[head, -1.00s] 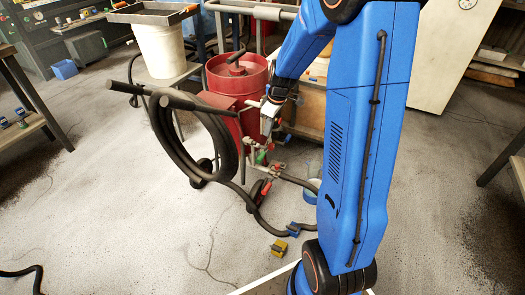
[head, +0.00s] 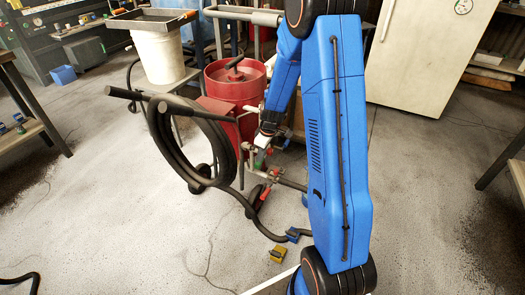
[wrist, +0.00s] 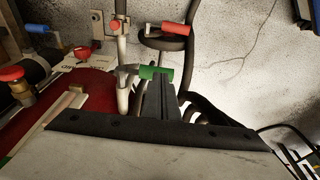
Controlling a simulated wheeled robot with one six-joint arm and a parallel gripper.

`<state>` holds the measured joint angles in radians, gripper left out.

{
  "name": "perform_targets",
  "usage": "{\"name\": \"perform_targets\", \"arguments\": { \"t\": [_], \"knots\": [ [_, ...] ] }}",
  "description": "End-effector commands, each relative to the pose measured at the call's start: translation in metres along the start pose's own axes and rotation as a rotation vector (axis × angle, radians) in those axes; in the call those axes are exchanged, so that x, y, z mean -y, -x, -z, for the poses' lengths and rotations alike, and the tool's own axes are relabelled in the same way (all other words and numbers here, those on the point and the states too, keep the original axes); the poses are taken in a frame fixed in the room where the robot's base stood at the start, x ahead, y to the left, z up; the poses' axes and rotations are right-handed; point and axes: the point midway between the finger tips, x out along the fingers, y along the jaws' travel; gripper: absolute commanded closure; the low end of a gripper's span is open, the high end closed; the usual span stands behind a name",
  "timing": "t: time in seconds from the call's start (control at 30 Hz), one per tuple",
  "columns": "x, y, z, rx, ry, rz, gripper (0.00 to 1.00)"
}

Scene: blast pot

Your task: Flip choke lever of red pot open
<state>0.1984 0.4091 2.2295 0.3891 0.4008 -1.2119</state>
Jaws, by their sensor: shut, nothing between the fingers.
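The red pot (head: 228,84) stands upright at mid-scene in the head view, with valve piping low on its right side. A green-handled lever (head: 259,159) shows there; it also shows in the wrist view (wrist: 156,73), lying sideways beside a grey pipe. A red-handled lever (wrist: 167,28) is farther off in the wrist view. I cannot tell which handle is the choke lever. My gripper (head: 262,144) is at the piping, just above the green handle. In the wrist view its shut, empty fingers (wrist: 160,92) end at the green handle; contact is unclear.
A coiled black hose (head: 178,145) hangs left of the piping, and hose runs over the floor. A yellow block (head: 278,252) and a blue block (head: 292,235) lie in front. A white bucket (head: 158,55) stands behind left. The front-left floor is mostly clear.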

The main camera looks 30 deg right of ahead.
Motion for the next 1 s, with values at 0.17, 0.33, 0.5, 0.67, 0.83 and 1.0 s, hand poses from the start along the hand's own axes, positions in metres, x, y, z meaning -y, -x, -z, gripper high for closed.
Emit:
{"name": "perform_targets", "arguments": {
  "t": [0.17,0.33,0.5,0.67,0.83,1.0],
  "knots": [
    [0.0,-0.008,0.0,0.0,0.0,0.001,1.0],
    [0.0,-0.009,0.0,0.0,0.0,0.0,1.0],
    [0.0,-0.009,0.0,0.0,0.0,0.0,1.0],
    [0.008,-0.021,-0.003,0.002,0.0,0.003,1.0],
    [0.014,-0.039,-0.006,0.002,0.0,0.002,1.0],
    [0.013,-0.04,-0.006,0.0,0.0,0.0,1.0]
  ]
}}
